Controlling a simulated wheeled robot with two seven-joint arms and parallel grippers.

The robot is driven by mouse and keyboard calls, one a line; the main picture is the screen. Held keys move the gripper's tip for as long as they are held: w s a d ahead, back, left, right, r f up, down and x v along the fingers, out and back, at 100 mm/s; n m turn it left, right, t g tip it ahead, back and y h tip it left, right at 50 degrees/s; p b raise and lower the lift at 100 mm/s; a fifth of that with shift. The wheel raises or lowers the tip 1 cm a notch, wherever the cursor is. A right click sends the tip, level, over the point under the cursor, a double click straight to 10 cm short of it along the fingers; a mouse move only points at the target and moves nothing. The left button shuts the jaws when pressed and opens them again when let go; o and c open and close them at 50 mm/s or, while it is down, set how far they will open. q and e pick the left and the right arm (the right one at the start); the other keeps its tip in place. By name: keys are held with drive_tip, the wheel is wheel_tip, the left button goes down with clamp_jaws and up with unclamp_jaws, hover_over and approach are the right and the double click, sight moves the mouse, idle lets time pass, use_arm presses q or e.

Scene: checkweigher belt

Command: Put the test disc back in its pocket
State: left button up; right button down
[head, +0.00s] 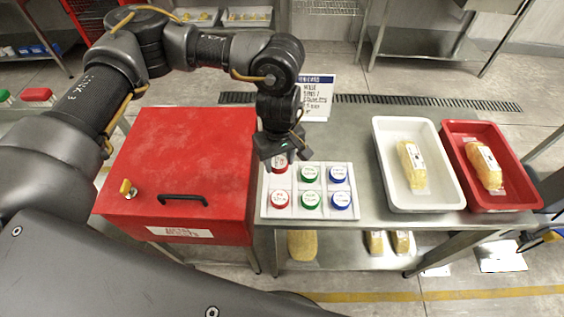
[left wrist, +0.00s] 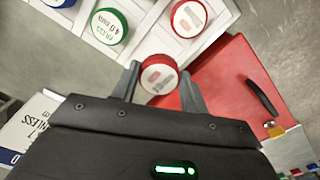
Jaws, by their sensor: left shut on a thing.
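My left gripper (head: 282,158) is shut on a red-rimmed test disc (head: 281,165) with a white printed top. In the left wrist view the disc (left wrist: 159,74) sits between the two fingers. The gripper is over the back left corner of a white pocketed tray (head: 324,191). The back left pocket is partly hidden by gripper and disc; I cannot tell the disc's exact height over it. The other pockets hold a red disc (head: 279,199), green discs (head: 309,173) (head: 311,200) and blue discs (head: 338,173) (head: 340,200).
A red box (head: 180,160) with a black handle stands left of the tray. A white bin (head: 388,150) and a red bin (head: 464,145), each with a yellow pack, stand to the right. A printed sign (head: 316,97) stands behind the tray. Bare table lies between tray and white bin.

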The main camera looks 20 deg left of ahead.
sight(281, 176)
use_arm(q)
drive_tip(key=shift+w+f, duration=0.6)
drive_tip(key=shift+f, duration=0.15)
drive_tip(key=shift+w+f+p, duration=0.1)
drive_tip(key=shift+f+p, duration=0.25)
wheel_tip(281, 176, down, 3)
drive_tip(key=shift+w+r+p, duration=0.1)
drive_tip(key=shift+r+p, duration=0.1)
drive_tip(key=shift+p, duration=0.3)
drive_tip(key=shift+f+b, duration=0.65)
drive_tip(key=shift+b, duration=0.25)
